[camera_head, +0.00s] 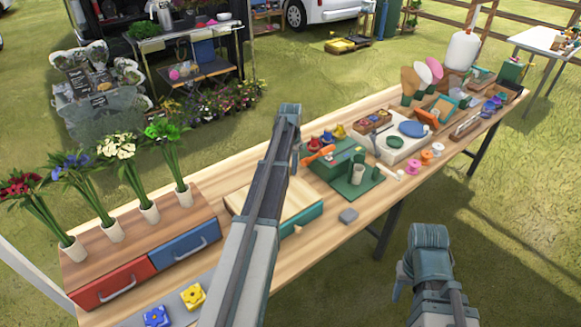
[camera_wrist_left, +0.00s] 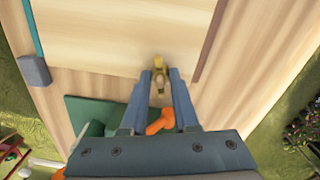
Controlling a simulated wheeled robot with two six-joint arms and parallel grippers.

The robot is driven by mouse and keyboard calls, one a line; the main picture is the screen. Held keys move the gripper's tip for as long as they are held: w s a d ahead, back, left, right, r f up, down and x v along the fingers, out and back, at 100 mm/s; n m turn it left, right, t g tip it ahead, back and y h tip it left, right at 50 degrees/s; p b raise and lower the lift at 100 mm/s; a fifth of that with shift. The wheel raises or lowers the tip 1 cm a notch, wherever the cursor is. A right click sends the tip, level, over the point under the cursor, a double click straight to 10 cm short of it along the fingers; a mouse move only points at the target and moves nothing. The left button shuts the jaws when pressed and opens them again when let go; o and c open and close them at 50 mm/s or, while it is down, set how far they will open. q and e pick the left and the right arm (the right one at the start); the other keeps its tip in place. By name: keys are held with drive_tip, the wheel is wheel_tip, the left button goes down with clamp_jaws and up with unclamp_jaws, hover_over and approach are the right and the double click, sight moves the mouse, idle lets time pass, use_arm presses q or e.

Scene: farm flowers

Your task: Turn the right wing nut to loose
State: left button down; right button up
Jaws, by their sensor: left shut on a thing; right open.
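A small brass-yellow wing nut (camera_wrist_left: 159,60) sits at the edge of a pale wooden board (camera_wrist_left: 110,35) in the left wrist view. The board is the top of a wooden box with a teal front (camera_head: 290,232) in the head view, partly covered by my left arm. My left gripper (camera_wrist_left: 159,74) is shut on the wing nut, one finger on each side. In the head view, my arm and wrist hide this wing nut. No second wing nut can be made out. My right gripper (camera_head: 428,240) is open and empty, off the table's front edge.
A green stand (camera_head: 365,188) and an orange object (camera_wrist_left: 161,121) lie close beside my left gripper. A grey block (camera_head: 348,215) is on the table. Flower vases stand on a unit with red (camera_head: 112,284) and blue (camera_head: 184,244) drawers at left.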

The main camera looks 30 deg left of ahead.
use_arm(q)
drive_tip(key=n, duration=0.4)
drive_tip(key=shift+n, duration=0.3)
drive_tip(key=n, duration=0.3)
drive_tip(key=shift+n, duration=0.3)
drive_tip(key=n, duration=0.4)
drive_tip(key=shift+n, duration=0.3)
drive_tip(key=n, duration=0.3)
drive_tip(key=shift+n, duration=0.3)
drive_tip(key=n, duration=0.4)
drive_tip(key=shift+n, duration=0.3)
drive_tip(key=n, duration=0.3)
drive_tip(key=shift+n, duration=0.3)
drive_tip(key=n, duration=0.4)
drive_tip(key=shift+n, duration=2.1)
